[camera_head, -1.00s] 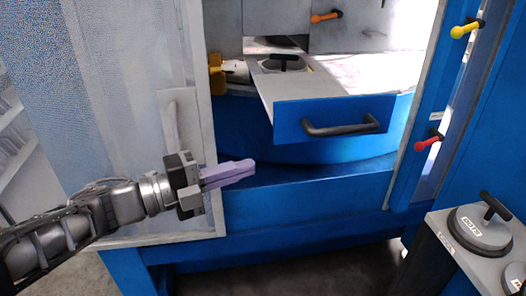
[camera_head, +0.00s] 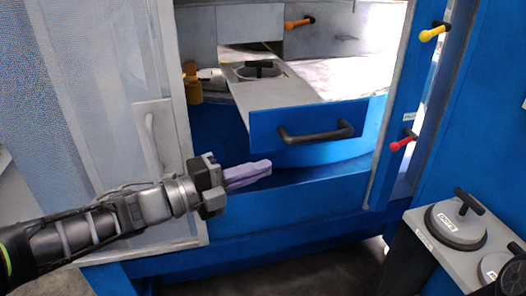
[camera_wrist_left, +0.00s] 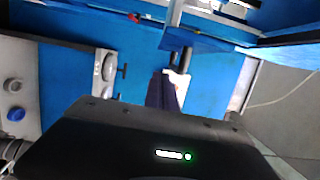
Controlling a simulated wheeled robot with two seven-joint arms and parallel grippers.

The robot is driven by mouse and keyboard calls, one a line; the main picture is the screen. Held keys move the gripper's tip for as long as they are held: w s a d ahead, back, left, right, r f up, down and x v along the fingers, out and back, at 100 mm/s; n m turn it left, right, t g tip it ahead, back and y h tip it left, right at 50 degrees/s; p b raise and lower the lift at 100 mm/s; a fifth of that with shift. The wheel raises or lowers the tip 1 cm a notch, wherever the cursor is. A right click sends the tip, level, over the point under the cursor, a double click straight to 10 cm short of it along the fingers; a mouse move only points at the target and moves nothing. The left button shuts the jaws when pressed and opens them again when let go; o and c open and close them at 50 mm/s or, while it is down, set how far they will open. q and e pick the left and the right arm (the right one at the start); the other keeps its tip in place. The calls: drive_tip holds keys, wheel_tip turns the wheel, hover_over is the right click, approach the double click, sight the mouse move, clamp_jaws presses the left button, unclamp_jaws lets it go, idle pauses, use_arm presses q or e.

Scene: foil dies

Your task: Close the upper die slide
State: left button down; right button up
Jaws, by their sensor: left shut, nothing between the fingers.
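The upper die slide (camera_head: 290,97) is pulled out of the blue machine. It has a grey top, a blue front and a dark bar handle (camera_head: 315,133). A round die with a black T-handle (camera_head: 260,70) sits on it towards the back. My left gripper (camera_head: 268,168) is shut and empty, with pale purple fingers pointing right. In the head view it appears below and left of the handle, apart from it. Its dark fingers also show in the left wrist view (camera_wrist_left: 165,92). My right gripper is not in view.
An orange-handled lever (camera_head: 299,23), a yellow knob (camera_head: 433,33) and a red knob (camera_head: 403,141) stick out around the opening. A grey door (camera_head: 150,130) stands at the left. A grey stand at lower right holds a labelled die (camera_head: 455,222).

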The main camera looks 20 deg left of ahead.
use_arm(q)
drive_tip(key=w+p, duration=0.1)
drive_tip(key=w, duration=0.4)
drive_tip(key=shift+w+a, duration=0.1)
drive_tip(key=shift+a, duration=0.1)
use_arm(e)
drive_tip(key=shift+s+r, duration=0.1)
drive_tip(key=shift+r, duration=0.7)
